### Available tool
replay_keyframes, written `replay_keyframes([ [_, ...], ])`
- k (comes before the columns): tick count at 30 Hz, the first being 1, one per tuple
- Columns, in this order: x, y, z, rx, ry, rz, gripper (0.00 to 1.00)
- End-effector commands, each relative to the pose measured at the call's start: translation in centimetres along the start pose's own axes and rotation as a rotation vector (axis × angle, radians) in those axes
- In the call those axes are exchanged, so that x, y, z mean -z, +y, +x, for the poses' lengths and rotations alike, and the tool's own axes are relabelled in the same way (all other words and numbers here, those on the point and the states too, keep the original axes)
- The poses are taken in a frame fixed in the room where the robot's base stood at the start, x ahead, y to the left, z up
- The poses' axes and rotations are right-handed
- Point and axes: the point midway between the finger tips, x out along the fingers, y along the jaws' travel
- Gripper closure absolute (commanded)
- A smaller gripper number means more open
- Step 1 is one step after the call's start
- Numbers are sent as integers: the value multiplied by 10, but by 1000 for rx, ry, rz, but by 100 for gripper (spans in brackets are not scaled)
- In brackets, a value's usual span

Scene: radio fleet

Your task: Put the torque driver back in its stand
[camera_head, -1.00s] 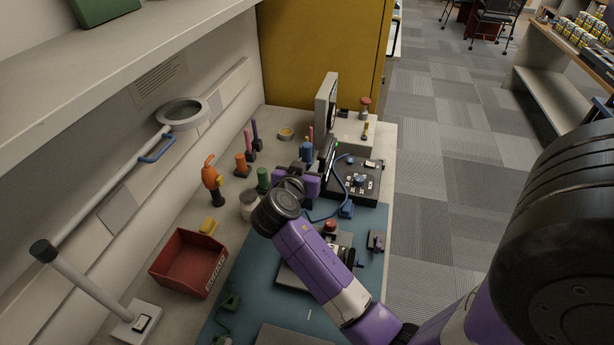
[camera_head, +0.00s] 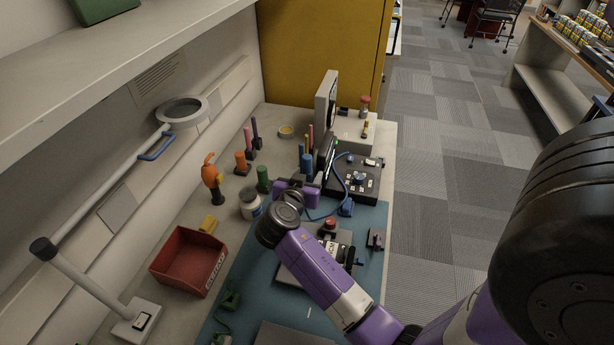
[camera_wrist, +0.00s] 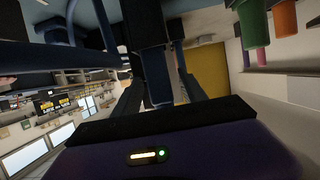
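A blue upright cylinder (camera_head: 307,167), which I take for the torque driver, stands at my gripper (camera_head: 306,180) on the far part of the bench. In the wrist view a dark blue body (camera_wrist: 156,78) lies between my two fingers (camera_wrist: 158,95), which appear shut on it. Its lower end is hidden from the head camera by the purple gripper body. I cannot tell for sure which object is its stand. Black-based holders with a pink tool (camera_head: 248,141) and a purple tool (camera_head: 255,130) stand at the back left.
Beside my gripper are a white jar (camera_head: 249,205), a green cylinder (camera_head: 263,179) and an orange one (camera_head: 240,162). A black control box (camera_head: 357,180) with a blue cable is to the right. A red bin (camera_head: 186,262) and a magnifier lamp (camera_head: 183,112) are left.

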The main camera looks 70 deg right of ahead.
Motion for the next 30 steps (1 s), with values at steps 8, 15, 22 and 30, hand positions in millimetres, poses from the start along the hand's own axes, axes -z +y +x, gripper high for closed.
replay_keyframes([
  [8,1,0,0,0,0,0,51],
  [15,1,-1,-20,3,1,-1,51],
  [22,1,-1,-69,4,1,1,51],
  [30,2,-1,-110,1,0,-1,51],
])
